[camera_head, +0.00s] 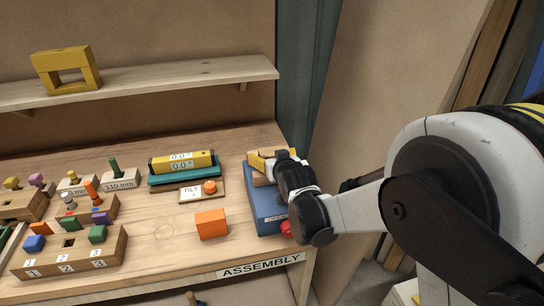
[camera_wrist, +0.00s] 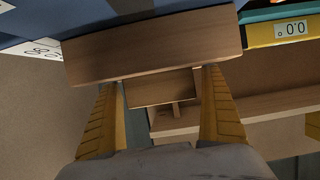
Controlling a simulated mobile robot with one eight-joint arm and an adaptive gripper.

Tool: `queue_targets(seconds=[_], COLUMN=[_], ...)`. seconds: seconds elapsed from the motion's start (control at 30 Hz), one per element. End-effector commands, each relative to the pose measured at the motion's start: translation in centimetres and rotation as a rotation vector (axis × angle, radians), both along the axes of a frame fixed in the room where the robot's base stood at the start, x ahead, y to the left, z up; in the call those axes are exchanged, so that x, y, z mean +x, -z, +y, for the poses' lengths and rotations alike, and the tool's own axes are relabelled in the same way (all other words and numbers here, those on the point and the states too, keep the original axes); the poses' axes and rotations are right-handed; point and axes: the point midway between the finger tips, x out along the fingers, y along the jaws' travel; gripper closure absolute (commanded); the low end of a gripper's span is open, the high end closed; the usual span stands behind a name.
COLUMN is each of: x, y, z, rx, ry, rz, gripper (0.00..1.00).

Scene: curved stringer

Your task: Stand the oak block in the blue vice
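The blue vice (camera_head: 263,208) stands at the right end of the bench, with wood at its top. My gripper (camera_head: 262,163) is over its top, coming in from the right. In the wrist view, a narrow wooden block, which looks like the oak block (camera_wrist: 163,90), spans between my two yellow fingers. A wider wooden bar (camera_wrist: 155,46), seemingly a vice jaw facing, lies across the block's far edge. Blue vice body (camera_wrist: 110,12) shows beyond it. I cannot tell whether the block touches the bar. The block's lower end is hidden.
An orange block (camera_head: 211,224) and a tilt sign (camera_head: 190,193) with an orange knob stand left of the vice. A yellow level (camera_head: 182,162) lies on a teal stand behind. Peg blocks (camera_head: 70,258) fill the left. A shelf (camera_head: 150,84) runs above; a panel leans right.

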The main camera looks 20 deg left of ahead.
Motion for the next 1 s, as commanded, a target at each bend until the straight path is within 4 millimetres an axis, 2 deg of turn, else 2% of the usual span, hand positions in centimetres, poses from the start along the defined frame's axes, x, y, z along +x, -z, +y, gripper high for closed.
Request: queue_targets(seconds=[0.23, 0.37, 0.7, 0.83, 1.0], x=[-0.1, -1.9, -7.7, -8.9, -9.5], y=[-0.6, -1.5, -4.3, -4.8, -4.9], z=[-0.1, -1.1, -4.7, -5.5, -5.8], rx=[0.0, 0.0, 0.0, 0.0, 0.0], ry=[0.0, 0.0, 0.0, 0.0, 0.0], rz=[0.0, 0.0, 0.0, 0.0, 0.0], gripper=[0.06, 0.06, 0.06, 0.06, 0.06])
